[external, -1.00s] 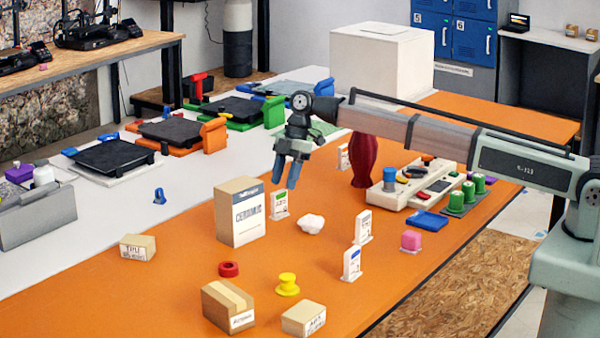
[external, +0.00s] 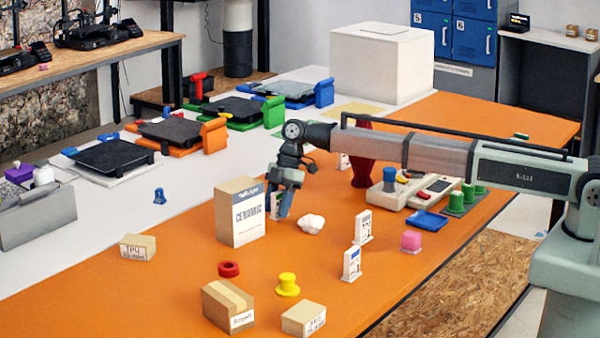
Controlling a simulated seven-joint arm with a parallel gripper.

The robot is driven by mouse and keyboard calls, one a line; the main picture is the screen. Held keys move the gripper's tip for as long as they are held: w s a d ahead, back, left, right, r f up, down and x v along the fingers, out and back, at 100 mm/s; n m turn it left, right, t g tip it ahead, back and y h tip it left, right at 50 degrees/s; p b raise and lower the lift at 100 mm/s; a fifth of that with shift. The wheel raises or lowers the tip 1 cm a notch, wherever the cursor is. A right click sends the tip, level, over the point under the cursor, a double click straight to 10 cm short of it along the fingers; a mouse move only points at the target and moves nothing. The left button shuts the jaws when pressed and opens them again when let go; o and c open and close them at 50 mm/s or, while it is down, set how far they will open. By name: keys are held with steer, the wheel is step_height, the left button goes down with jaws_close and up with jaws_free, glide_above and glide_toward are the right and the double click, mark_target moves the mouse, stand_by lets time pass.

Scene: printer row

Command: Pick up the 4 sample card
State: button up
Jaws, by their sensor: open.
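Several small white sample cards stand upright on the orange table. One card (external: 276,212) is beside the ceramic box, partly hidden by my gripper. Two more stand at the front right, one card (external: 363,226) behind the other card (external: 351,263). Another card (external: 344,162) shows partly beside the dark red vase. The numbers on the cards are too small to read. My gripper (external: 280,207) is open and points down, its blue-grey fingers low at the card beside the ceramic box. I cannot tell whether the fingers touch that card or straddle it.
The tall ceramic box (external: 240,212) stands close left of my gripper. A crumpled white lump (external: 311,224) lies close right. The dark red vase (external: 362,168) stands behind. Small boxes, a red ring (external: 229,269) and a yellow spool (external: 287,285) are in front.

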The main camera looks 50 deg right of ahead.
jaws_close()
stand_by(0.3)
steer(key=shift+r, duration=0.1)
